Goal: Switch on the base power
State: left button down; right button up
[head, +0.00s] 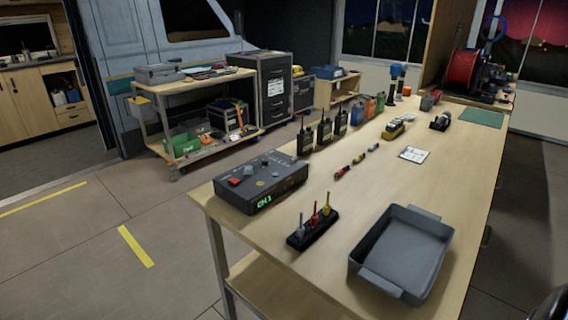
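A dark box with controls (260,182) sits at the near left corner of the wooden table; it looks like the base unit. Its front face has a lit green display (264,201) that seems to read "CH1". On its top are a red control (234,181), a red-orange one (248,170), a blue one (265,162) and a yellowish one (261,183), plus small switches near the back edge. Which one is the power switch is too small to tell. Neither gripper shows. A dark shape at the bottom right corner may be part of my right arm.
A holder with three coloured upright pieces (312,232) and a grey tray (396,257) stand right of the box. Three handheld radios (325,131) stand behind it. Small items and a white card (414,155) lie mid-table. A cart (205,80) stands behind left. Floor left is clear.

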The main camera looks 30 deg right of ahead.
aim_at(233, 180)
jog(key=i+z, duration=0.4)
jog(key=i+j+z, duration=0.15)
jog(key=z, duration=0.25)
jog(key=i+j+z, duration=0.2)
jog(key=z, duration=0.2)
